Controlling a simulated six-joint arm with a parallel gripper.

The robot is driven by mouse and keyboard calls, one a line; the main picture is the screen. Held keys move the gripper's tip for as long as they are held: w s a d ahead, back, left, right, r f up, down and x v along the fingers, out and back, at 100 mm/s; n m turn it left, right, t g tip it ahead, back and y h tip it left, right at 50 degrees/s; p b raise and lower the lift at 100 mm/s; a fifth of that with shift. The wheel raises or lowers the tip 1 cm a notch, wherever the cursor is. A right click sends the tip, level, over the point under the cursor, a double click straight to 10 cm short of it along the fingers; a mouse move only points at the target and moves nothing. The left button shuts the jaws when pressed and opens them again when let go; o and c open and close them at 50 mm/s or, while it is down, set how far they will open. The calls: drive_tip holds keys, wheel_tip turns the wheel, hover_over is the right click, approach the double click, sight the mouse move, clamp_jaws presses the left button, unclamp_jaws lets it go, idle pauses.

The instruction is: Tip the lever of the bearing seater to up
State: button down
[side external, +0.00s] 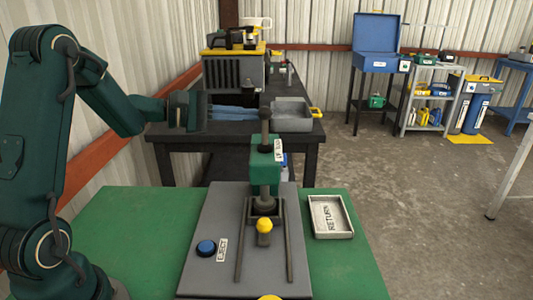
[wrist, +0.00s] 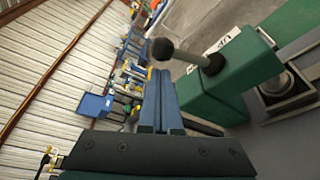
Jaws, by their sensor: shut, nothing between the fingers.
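The bearing seater is a green press head (side external: 266,172) on a grey base plate (side external: 215,222). Its lever (side external: 265,128), a dark rod with a round black knob, points upward from the head in the side view; any lean toward or away from that camera is hard to tell. In the wrist view the lever (wrist: 190,55) and green head (wrist: 235,85) are right of my fingers. My gripper (side external: 256,113) is shut and empty, its blue fingers level with the knob and just left of it in the side view. The wrist view shows the fingertips (wrist: 160,72) close to the knob; contact is unclear.
A yellow knob (side external: 264,225) sits at the press front, with a blue button (side external: 206,248) to the left. A RETURN tray (side external: 331,216) lies right on the green table (side external: 125,225). Behind stands a dark bench (side external: 180,132) with a grey bin (side external: 293,124).

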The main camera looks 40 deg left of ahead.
drive_tip(key=shift+s+d+r, duration=0.3)
drive_tip(key=shift+s+d, duration=0.1)
drive_tip(key=shift+d, duration=0.1)
idle(0.8)
drive_tip(key=shift+s+d+r, duration=0.2)
drive_tip(key=shift+s+d, duration=1.1)
